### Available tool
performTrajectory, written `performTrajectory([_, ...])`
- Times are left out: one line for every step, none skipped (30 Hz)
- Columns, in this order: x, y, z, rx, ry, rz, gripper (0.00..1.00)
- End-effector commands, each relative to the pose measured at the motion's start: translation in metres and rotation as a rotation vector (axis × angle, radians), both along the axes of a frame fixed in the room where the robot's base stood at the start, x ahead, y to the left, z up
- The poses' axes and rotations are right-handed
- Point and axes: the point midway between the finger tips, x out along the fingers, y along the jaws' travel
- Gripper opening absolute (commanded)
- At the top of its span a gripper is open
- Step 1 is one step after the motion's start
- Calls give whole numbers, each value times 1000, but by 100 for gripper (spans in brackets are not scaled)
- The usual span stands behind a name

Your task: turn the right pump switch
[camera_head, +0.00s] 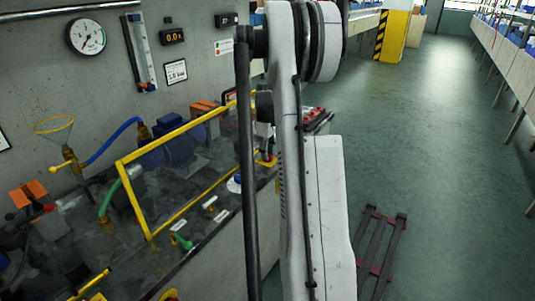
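I cannot pick out the right pump switch for certain. The pump bench (190,195) stands along the wall on the left, with a blue pump-like body (182,148) behind a yellow frame (150,232). Small white labels (210,202) lie along its front edge, beside a green handle-like part (181,241) and a small blue-and-white part (235,184). My arm runs down the middle of the picture and hides part of the bench's right end. My gripper is not in view.
A round gauge (86,37), a tube scale (140,52) and a display reading 0.0 (173,37) hang on the wall. Blue (115,140) and green (108,198) hoses rise from the bench. A dark red pallet (382,250) lies on the floor; the aisle beyond is open.

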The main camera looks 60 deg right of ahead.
Motion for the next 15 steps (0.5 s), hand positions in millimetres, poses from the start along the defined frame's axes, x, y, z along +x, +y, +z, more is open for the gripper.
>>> performTrajectory([0, 0, 0, 0, 0, 0, 24])
performTrajectory([0, 0, 0, 0, 0, 0, 28])
performTrajectory([0, 0, 0, 0, 0, 0, 32])
performTrajectory([0, 0, 0, 0, 0, -1, 32])
performTrajectory([0, 0, 0, 0, 0, -1, 32])
performTrajectory([0, 0, 0, 0, 0, -1, 32])
performTrajectory([0, 0, 0, 0, 0, -1, 32])
performTrajectory([0, 0, 0, 0, 0, -1, 32])
performTrajectory([0, 0, 0, 0, 0, -1, 32])
performTrajectory([0, 0, 0, 0, 0, -1, 32])
performTrajectory([0, 0, 1, 0, 0, -1, 32])
performTrajectory([0, 0, 2, 0, 0, -1, 32])
performTrajectory([0, 0, 4, 0, 0, -1, 32])
performTrajectory([0, 0, 6, 0, 0, -1, 32])
performTrajectory([0, 0, 11, 0, 0, -1, 32])
